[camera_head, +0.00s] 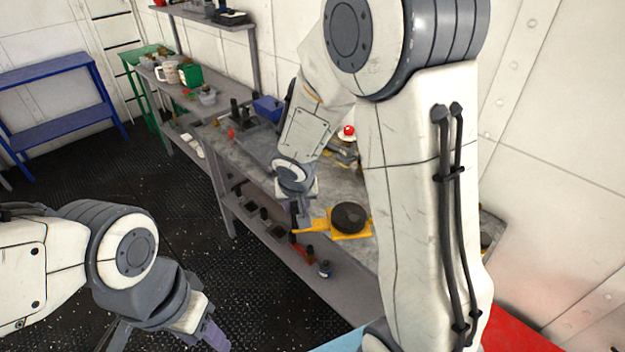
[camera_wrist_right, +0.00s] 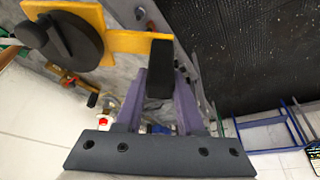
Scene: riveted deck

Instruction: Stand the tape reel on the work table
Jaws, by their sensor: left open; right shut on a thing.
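The tape reel (camera_head: 349,218) has a yellow frame with a round black disc and lies flat-side up at the front part of the grey work table (camera_head: 342,176). I cannot tell whether it touches the table top. My right gripper (camera_head: 301,222) is shut on the reel's left end. In the right wrist view the reel (camera_wrist_right: 118,42) shows at the top, and its black grip is between the purple fingers of the right gripper (camera_wrist_right: 160,85). My left gripper (camera_head: 165,340) is open and empty, low at the left, away from the table. My right arm hides part of the table.
A blue bin (camera_head: 268,108) and dark items stand at the table's back left. A red dome (camera_head: 348,131) shows beside my right arm. The lower shelf (camera_head: 270,232) holds several small items. A blue bench (camera_head: 62,92) stands at far left; dark floor between is clear.

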